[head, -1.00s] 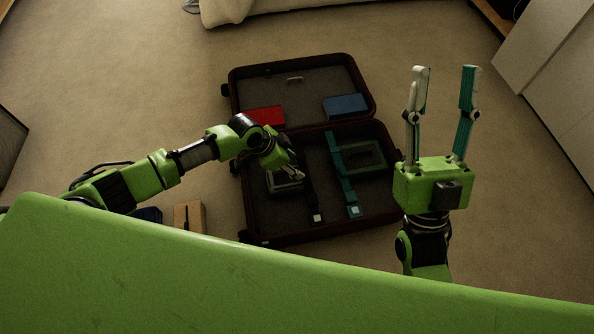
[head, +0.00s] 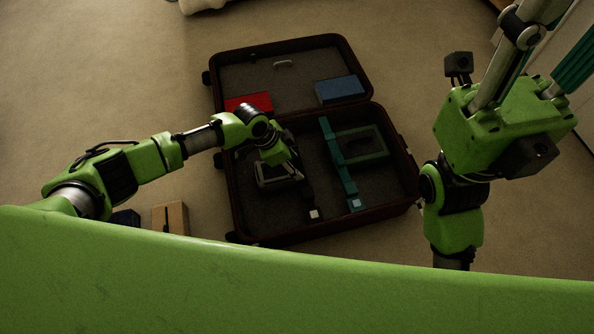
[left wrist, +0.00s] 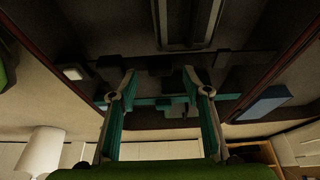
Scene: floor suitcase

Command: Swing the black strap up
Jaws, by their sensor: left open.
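An open dark suitcase (head: 392,204) lies on the floor. In its near half a black strap (head: 309,192) with a pale square tip runs toward the front rim, lying low. The pale tip (left wrist: 72,73) also shows at the left of the left wrist view. The strap lies between a grey frame-like item (head: 266,183) and a teal strap (head: 347,178). My left gripper (head: 293,168) is open above the grey item and beside the black strap, seemingly holding nothing. My right gripper (head: 548,48) is raised at the right, fingers apart and empty, its tips cut off by the picture.
A red box (head: 249,103) and a blue box (head: 340,90) lie in the lid half. A teal frame (head: 362,145) lies right of the teal strap. A tan block (head: 170,218) stands on the carpet left of the suitcase. The carpet around is mostly clear.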

